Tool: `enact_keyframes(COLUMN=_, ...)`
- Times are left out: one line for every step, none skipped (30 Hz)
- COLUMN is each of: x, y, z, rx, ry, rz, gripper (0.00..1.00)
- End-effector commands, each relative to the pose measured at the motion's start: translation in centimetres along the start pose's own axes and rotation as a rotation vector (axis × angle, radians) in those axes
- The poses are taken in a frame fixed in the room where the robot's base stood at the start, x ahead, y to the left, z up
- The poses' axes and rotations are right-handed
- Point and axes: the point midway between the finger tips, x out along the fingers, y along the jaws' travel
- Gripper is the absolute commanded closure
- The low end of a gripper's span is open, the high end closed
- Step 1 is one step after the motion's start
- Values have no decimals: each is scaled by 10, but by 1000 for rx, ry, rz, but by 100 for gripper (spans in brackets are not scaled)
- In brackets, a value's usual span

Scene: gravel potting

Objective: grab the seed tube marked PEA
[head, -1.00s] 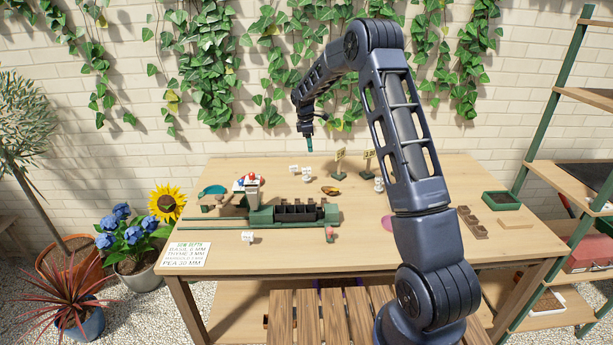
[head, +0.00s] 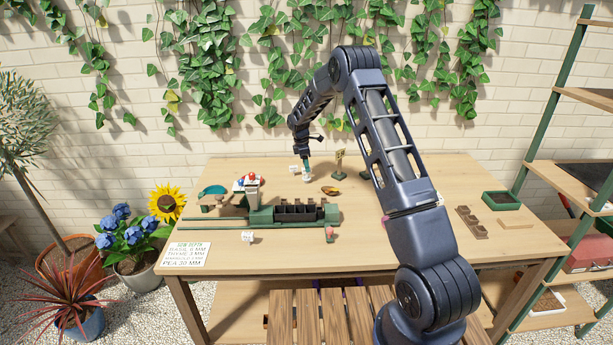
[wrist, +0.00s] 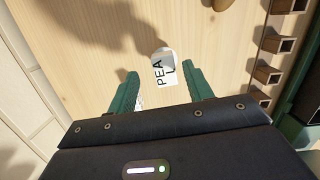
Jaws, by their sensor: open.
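The seed tube marked PEA (wrist: 162,62) shows in the wrist view between and just past my fingertips, its pale top and white lettered label facing the camera. In the head view it is a small white shape (head: 307,177) at the back middle of the table, right under my gripper (head: 307,161). My gripper (wrist: 161,74) is open, with one green finger on each side of the tube. I see no finger closed on it. The label's lower part runs down between the fingers.
A small white item (head: 294,168) stands just left of the tube. A green rig with dark compartments (head: 298,212) lies in front of it. A yellow-brown object (head: 330,190) and a sign on a stand (head: 340,160) are to the right. A sowing-depth card (head: 186,254) lies at the front left.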

Motion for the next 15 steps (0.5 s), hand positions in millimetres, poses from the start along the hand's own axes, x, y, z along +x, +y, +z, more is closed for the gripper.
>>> enact_keyframes(x=5, y=-1, z=0, rx=-1, ry=0, rz=-1, gripper=49)
enact_keyframes(x=8, y=-2, z=-1, rx=-1, ry=0, rz=-1, gripper=49)
enact_keyframes(x=13, y=-3, z=-1, rx=-1, ry=0, rz=-2, gripper=49)
enact_keyframes(x=17, y=-4, z=-2, rx=-1, ry=0, rz=-3, gripper=49)
enact_keyframes(x=22, y=-5, z=-2, rx=-1, ry=0, rz=-3, gripper=49)
enact_keyframes(x=28, y=-7, z=-2, rx=0, ry=0, rz=-3, gripper=49)
enact_keyframes(x=32, y=-7, z=-2, rx=0, ry=-1, rz=-3, gripper=49)
enact_keyframes(x=36, y=-6, z=-2, rx=0, ry=0, rz=-3, gripper=49)
enact_keyframes(x=40, y=-6, z=-2, rx=0, ry=0, rz=-2, gripper=49)
enact_keyframes(x=43, y=-6, z=-2, rx=0, ry=0, rz=-2, gripper=49)
enact_keyframes(x=45, y=-6, z=-2, rx=0, ry=0, rz=-1, gripper=49)
enact_keyframes(x=47, y=-6, z=-2, rx=0, ry=0, rz=-1, gripper=49)
enact_keyframes(x=47, y=-6, z=-2, rx=0, ry=0, rz=0, gripper=49)
enact_keyframes(x=48, y=-6, z=-2, rx=0, ry=0, rz=0, gripper=49)
enact_keyframes(x=47, y=-6, z=-2, rx=0, ry=0, rz=0, gripper=49)
